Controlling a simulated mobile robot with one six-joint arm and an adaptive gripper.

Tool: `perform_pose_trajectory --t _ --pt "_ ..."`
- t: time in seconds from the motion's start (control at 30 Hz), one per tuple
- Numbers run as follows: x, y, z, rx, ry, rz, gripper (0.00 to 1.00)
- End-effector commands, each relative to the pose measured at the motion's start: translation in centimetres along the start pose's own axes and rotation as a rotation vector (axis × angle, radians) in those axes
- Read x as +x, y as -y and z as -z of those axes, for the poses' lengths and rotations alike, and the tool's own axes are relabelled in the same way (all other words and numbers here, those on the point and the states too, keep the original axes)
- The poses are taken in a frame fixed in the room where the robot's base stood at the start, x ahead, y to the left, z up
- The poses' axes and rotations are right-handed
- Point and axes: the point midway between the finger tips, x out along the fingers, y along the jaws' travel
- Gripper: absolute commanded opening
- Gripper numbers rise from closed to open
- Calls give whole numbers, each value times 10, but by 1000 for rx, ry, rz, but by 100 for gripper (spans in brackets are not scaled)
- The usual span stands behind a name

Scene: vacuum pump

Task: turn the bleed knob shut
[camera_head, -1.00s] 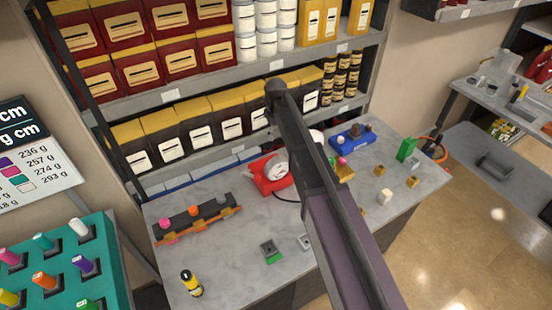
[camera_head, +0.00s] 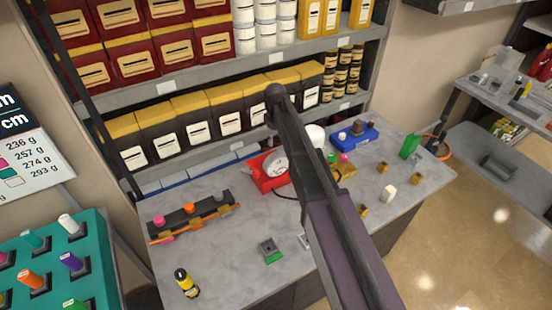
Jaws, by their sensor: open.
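A red unit (camera_head: 257,181) with a round white gauge-like face (camera_head: 275,166) stands at the middle back of the grey bench. A blue unit (camera_head: 366,140) with small brown and pale parts on top stands further right. I cannot tell which of them carries the bleed knob; no knob can be made out clearly. My dark arm crosses the middle of the view, in front of the bench, and covers the space between the two units. My gripper is not visible.
The grey bench (camera_head: 225,248) holds a dark rack (camera_head: 178,219), a yellow-black bottle (camera_head: 186,283), a small grey-green block (camera_head: 269,250), a green block (camera_head: 410,145) and several brass pieces. Loaded shelves stand behind. A teal peg rack (camera_head: 104,268) is at left. Bare bench shows at front left.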

Motion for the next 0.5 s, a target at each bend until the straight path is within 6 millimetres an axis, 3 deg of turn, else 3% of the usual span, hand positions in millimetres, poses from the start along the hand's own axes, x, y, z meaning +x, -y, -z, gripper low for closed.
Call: perform_pose_trajectory --t 0.5 --pt "44 0 0 -1 0 0 77"
